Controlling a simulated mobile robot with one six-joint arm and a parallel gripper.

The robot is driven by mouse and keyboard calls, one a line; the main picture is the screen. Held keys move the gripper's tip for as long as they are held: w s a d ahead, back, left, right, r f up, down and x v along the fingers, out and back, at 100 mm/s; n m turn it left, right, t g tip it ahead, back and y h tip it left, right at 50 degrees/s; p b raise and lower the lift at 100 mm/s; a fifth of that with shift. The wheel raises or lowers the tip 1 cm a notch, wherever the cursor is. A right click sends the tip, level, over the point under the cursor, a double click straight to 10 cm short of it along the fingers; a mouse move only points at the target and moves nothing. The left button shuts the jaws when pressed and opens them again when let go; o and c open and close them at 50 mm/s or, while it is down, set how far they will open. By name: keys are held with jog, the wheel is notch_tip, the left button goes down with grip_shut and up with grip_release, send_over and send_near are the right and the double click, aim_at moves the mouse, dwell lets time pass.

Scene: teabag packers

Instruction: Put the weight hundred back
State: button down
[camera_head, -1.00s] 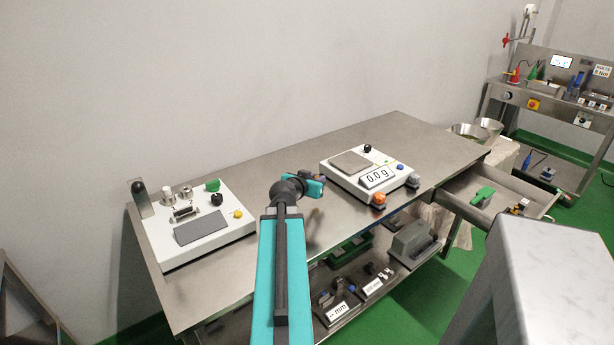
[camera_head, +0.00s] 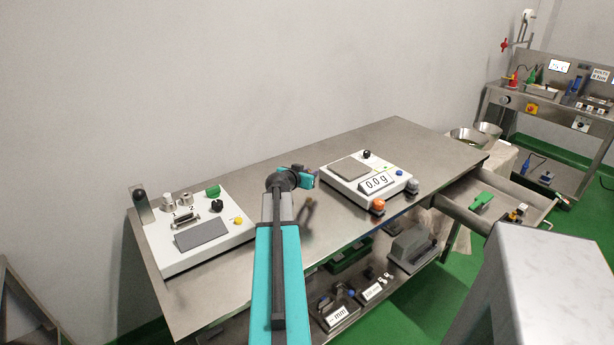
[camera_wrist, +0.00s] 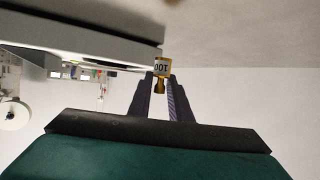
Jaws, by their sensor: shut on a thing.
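My gripper (camera_wrist: 162,88) is shut on the weight hundred (camera_wrist: 161,72), a small brass-coloured piece with a pale label that shows "100" upside down in the wrist view. In the head view my gripper (camera_head: 312,180) is above the steel table (camera_head: 270,222), left of the white scale (camera_head: 345,182). The weight is too small to make out there. The scale reads 0.0 g and its grey pan (camera_head: 351,168) looks empty. An open drawer (camera_head: 545,203) at the right end of the table holds a green piece (camera_head: 482,201) and several small dark and brass-like pieces (camera_head: 517,213).
A white device (camera_head: 165,255) with knobs and a grey pad stands at the table's left. Shelves below hold trays. A pale block (camera_head: 560,290) fills the lower right.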

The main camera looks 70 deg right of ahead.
jog(key=shift+w+d+f, duration=0.1)
jog(key=shift+w+d, duration=0.35)
jog(key=shift+d, duration=0.25)
jog(key=shift+w+d+f, duration=0.1)
jog(key=shift+w+d, duration=0.3)
jog(key=shift+d, duration=0.3)
jog(key=shift+d+p, duration=0.1)
jog(key=shift+p, duration=0.2)
jog(key=shift+w+d, duration=0.15)
jog(key=shift+w+d+f, duration=0.1)
jog(key=shift+d+f, duration=0.05)
jog(key=shift+f+p, duration=0.5)
jog(key=shift+f, duration=1.1)
jog(key=shift+f+b, duration=0.15)
jog(key=shift+b, duration=0.15)
jog(key=c, duration=1.6)
grip_release()
jog(key=shift+r+p, duration=0.25)
jog(key=shift+p, duration=0.1)
